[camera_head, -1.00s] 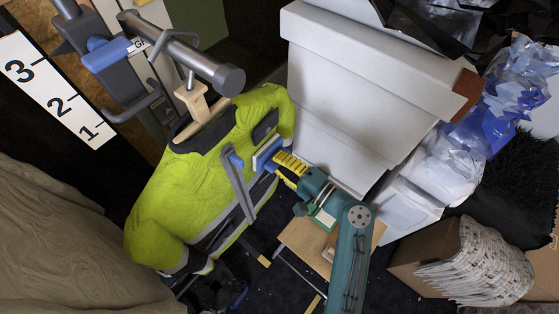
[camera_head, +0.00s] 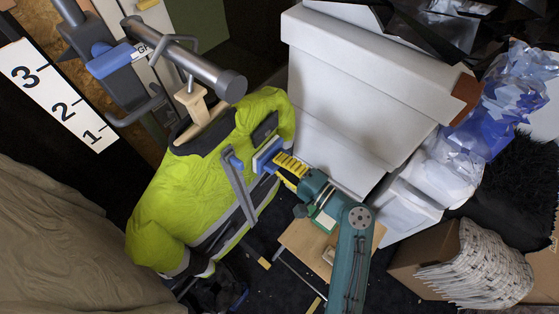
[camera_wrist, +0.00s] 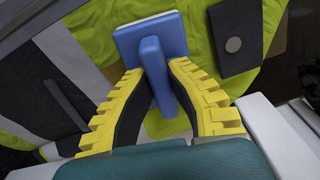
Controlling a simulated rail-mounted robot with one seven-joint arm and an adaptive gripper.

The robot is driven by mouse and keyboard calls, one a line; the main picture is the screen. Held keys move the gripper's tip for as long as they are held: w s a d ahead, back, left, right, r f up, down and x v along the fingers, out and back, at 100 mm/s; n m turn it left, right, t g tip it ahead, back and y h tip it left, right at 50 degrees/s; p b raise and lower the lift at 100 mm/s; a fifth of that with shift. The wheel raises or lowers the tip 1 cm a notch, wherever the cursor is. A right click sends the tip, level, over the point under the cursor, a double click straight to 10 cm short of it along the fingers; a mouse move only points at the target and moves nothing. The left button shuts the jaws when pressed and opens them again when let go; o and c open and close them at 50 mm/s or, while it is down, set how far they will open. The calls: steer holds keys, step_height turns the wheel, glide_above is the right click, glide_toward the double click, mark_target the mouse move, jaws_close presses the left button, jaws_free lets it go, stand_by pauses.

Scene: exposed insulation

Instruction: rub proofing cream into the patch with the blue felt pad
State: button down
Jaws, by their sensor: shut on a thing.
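A yellow-green hi-vis jacket (camera_head: 192,205) with grey bands hangs on a wooden hanger (camera_head: 196,107). My gripper (camera_head: 279,163) has yellow fingers shut on the handle of the blue felt pad (camera_head: 264,154). In the wrist view my gripper (camera_wrist: 158,88) grips the pad's blue handle, and the pad (camera_wrist: 148,36) lies flat-side toward the jacket (camera_wrist: 203,50). The pad is at the jacket's right side, near a dark patch (camera_head: 264,129), which shows in the wrist view as a dark square with a round disc (camera_wrist: 234,42). Contact between pad and cloth cannot be told.
A grey upright frame (camera_head: 240,188) stands beside the pad in front of the jacket. White boxes (camera_head: 345,90) stand close on the right. A numbered white board (camera_head: 55,95) is at left. A cardboard box of papers (camera_head: 465,262) is at lower right.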

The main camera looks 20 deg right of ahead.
step_height(320, 180, down, 8)
steer(key=b, duration=0.5)
steer(key=shift+r+b, duration=0.15)
steer(key=shift+b, duration=0.25)
steer(key=shift+s, duration=0.1)
steer(key=shift+p+v, duration=0.6)
steer(key=shift+v, duration=2.35)
steer(key=shift+d+r, duration=0.1)
steer(key=shift+d, duration=0.1)
steer(key=shift+v, duration=1.35)
